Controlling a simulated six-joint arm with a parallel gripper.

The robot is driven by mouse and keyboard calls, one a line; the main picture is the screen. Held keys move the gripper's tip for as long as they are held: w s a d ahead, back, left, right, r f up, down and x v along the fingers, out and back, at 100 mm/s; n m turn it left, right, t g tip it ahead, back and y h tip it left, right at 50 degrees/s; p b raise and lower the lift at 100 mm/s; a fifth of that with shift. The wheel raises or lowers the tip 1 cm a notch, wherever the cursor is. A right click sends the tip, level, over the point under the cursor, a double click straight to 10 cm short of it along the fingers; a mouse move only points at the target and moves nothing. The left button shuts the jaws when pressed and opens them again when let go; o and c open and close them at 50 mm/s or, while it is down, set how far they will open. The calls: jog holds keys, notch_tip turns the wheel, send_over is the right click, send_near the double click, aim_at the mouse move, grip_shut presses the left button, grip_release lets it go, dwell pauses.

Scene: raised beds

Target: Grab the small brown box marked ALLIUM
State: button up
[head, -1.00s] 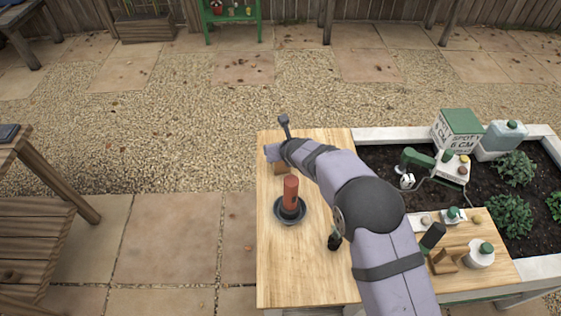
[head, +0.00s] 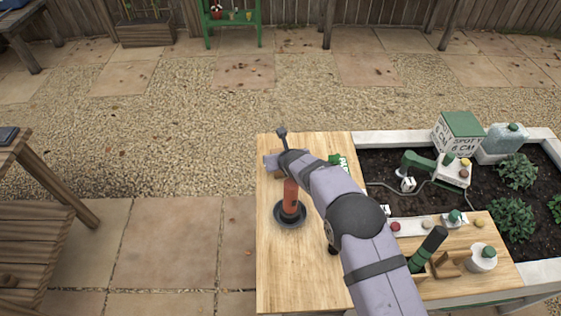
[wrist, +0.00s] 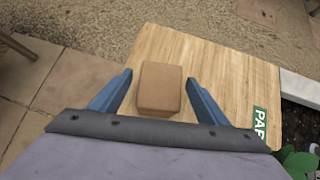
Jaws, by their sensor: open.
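A small plain brown box (wrist: 160,88) lies on the wooden table top, seen in the wrist view. No marking can be read on the face turned to me. My gripper (wrist: 158,92) is open, with one blue finger on each side of the box and a gap on both sides. I cannot tell how far above the table the fingertips are. In the head view my gripper (head: 272,162) is over the far left part of the table, and my arm hides most of the box there.
An orange-brown cylinder (head: 290,194) stands in a dark dish (head: 276,217) near my arm. A green label with white letters (wrist: 260,124) lies to the right of the box. The raised bed (head: 395,137) stands to the right. The table's near left part is clear.

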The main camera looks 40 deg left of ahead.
jog(key=c, duration=1.2)
jog(key=shift+r, duration=0.15)
jog(key=shift+r+p, duration=1.05)
jog(key=shift+r, duration=7.9)
